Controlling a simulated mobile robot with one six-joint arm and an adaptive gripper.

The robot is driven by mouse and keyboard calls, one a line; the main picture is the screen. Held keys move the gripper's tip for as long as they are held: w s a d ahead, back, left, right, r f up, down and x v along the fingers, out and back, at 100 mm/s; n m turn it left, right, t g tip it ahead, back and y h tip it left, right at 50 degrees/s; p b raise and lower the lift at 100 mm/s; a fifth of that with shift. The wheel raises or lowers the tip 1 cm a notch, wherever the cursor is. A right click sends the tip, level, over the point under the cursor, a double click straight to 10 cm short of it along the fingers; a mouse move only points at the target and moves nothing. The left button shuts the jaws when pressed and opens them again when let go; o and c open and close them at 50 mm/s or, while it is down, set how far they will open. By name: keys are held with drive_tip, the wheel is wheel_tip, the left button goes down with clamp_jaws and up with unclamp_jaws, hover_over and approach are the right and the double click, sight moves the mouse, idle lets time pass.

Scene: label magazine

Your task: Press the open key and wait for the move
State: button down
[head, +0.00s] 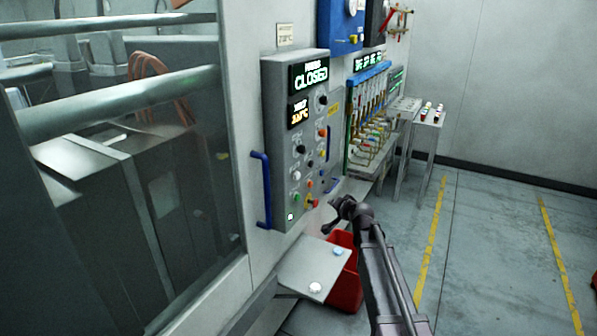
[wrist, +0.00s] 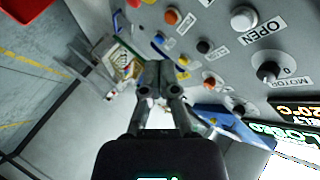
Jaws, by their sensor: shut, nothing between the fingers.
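The open key is a round whitish button (wrist: 243,18) beside the label OPEN in the wrist view. In the head view it appears as the pale button (head: 297,175) on the left side of the grey control panel (head: 280,130). The panel's top display (head: 311,75) reads CLOSED in green. My gripper (wrist: 158,70) is shut and empty, its fingertips together. In the head view my gripper (head: 340,210) is near the panel's lower right, right of and lower than the key. It looks apart from the key; its exact gap to the panel cannot be told.
A black knob (wrist: 268,70) labelled MOTOR sits beside the key, with other coloured buttons around. A blue handle (head: 261,190) projects left of the panel. A metal shelf (head: 300,268) and a red bin (head: 347,285) are below. Open floor (head: 490,240) lies to the right.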

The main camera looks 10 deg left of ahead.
sight(297, 176)
drive_tip(key=w+a+r+m+t, duration=0.2)
drive_tip(key=w+r, duration=0.2)
drive_tip(key=shift+w+r+p, duration=0.15)
drive_tip(key=shift+w+p, duration=0.1)
drive_tip(key=shift+p, duration=0.15)
drive_tip(key=shift+a, duration=0.1)
drive_tip(key=w+a, duration=0.3)
drive_tip(key=a, duration=0.5)
idle(0.4)
